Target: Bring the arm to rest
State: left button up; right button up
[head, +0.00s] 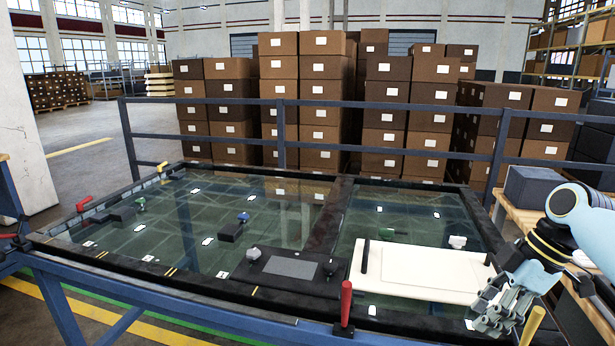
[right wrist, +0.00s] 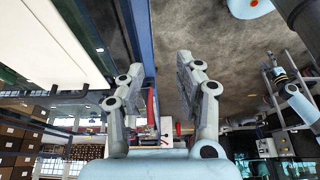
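My right gripper (head: 497,310) hangs at the right front corner of the glass-topped trolley frame (head: 310,318), close to the right end of the white panel (head: 425,274). In the right wrist view its two fingers (right wrist: 160,64) stand well apart with nothing between them, so it is open and empty. My right arm (head: 580,215) comes in from the right edge. I cannot tell from the head view whether the fingers touch the frame. My left gripper and arm are not in view.
A red upright handle (head: 346,303) and a yellow one (head: 532,326) stand at the front edge. A black plate with knobs (head: 290,268) lies on the glass. A wooden bench (head: 525,216) with a dark box (head: 537,187) is at right. A blue railing (head: 390,108) and stacked cartons (head: 310,90) stand behind.

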jog(key=s+a+f+m+g+b, duration=0.1)
jog(key=s+f+m+g+b, duration=0.1)
jog(key=s+f, duration=1.1)
jog(key=s+a+f+m+g+b, duration=0.1)
jog(key=s+f+m+g+b, duration=0.15)
jog(key=s+f, duration=1.1)
pick_arm(q)
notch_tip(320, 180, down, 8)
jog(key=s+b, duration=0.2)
jog(key=b, duration=0.1)
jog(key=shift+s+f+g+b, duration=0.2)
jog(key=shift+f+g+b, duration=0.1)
jog(key=shift+b, duration=0.1)
pick_arm(e)
jog(key=s+d+f+m+t+h, duration=0.2)
jog(key=s+f+m, duration=0.8)
jog(key=s+f, duration=1.2)
jog(key=t+h, duration=0.2)
jog(key=h, duration=0.1)
jog(key=shift+s+d, duration=0.15)
jog(key=shift+d, duration=0.05)
